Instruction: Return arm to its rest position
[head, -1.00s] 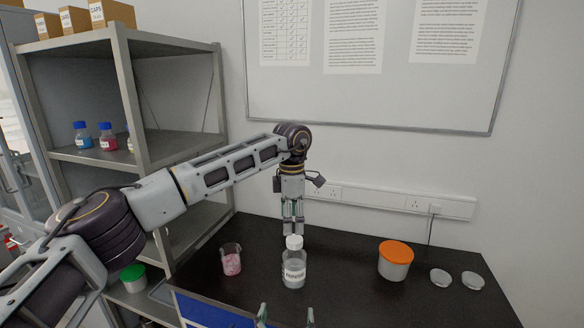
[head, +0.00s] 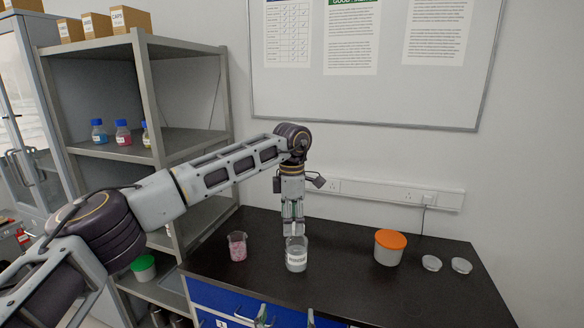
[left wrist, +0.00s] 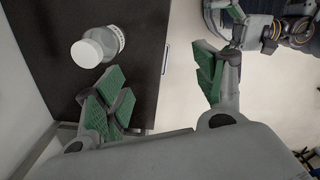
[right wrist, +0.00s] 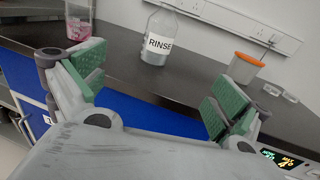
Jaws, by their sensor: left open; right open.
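My left arm reaches across the head view from the left. Its gripper (head: 293,227) points down, open and empty, in front of the RINSE bottle (head: 297,263) and hiding its top. The left wrist view shows the bottle (left wrist: 109,40) upright with a white cap, apart from and beyond the left finger of my open gripper (left wrist: 162,85). My right gripper (head: 287,318) shows only its fingertips at the bottom of the head view. In the right wrist view it (right wrist: 155,85) is open and empty, with the bottle (right wrist: 160,38) beyond it on the bench.
The black bench (head: 345,265) carries a beaker of pink material (head: 237,247) left of the bottle. An orange-lidded tub (head: 389,250) and two small discs stand right. Blue drawers (head: 220,297) form its front. A metal shelf (head: 185,145) stands left, a whiteboard (head: 370,95) behind.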

